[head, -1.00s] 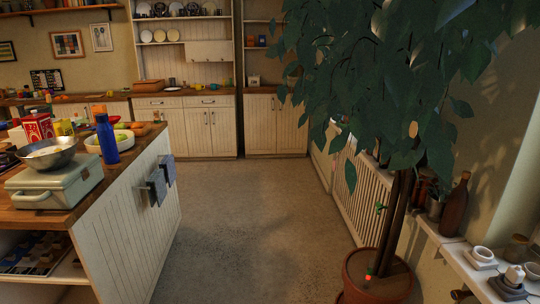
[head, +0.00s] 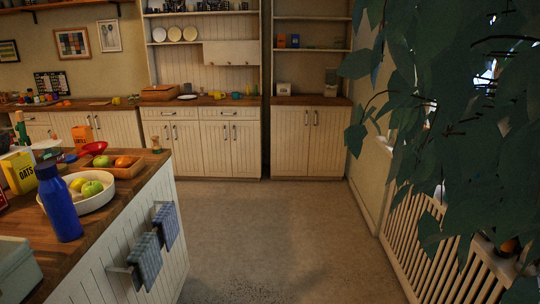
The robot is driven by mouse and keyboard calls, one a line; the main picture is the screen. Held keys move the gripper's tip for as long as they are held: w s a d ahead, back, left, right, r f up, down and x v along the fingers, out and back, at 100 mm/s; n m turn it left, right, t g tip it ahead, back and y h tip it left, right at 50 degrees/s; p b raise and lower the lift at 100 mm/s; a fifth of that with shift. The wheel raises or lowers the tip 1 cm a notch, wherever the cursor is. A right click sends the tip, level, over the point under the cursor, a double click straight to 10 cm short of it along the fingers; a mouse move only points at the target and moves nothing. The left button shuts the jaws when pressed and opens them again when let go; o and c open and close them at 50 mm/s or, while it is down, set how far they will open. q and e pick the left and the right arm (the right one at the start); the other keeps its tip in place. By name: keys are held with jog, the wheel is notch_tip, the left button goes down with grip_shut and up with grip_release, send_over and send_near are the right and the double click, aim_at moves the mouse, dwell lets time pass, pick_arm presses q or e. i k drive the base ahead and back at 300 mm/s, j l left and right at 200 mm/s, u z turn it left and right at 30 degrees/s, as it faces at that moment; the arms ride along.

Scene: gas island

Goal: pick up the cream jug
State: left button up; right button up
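I cannot make out a cream jug for certain in the head view. Several small items, among them a yellow one (head: 236,95), stand on the back counter (head: 222,101), too small to identify. Neither of my grippers is in view.
The wooden-topped island (head: 112,207) at left holds a blue bottle (head: 57,203), a white bowl of fruit (head: 97,203), an oats box (head: 18,172) and a wooden tray (head: 128,171). Towels (head: 146,258) hang on its side. A leafy plant (head: 470,130) and radiator (head: 430,240) border the right. The floor (head: 270,230) between is clear.

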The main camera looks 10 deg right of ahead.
aim_at(393, 141)
jog(key=i+z, duration=0.25)
jog(key=i, duration=0.4)
jog(key=i+z, duration=0.2)
jog(key=i, duration=0.45)
jog(key=i+j+z, duration=0.25)
jog(key=i, duration=0.4)
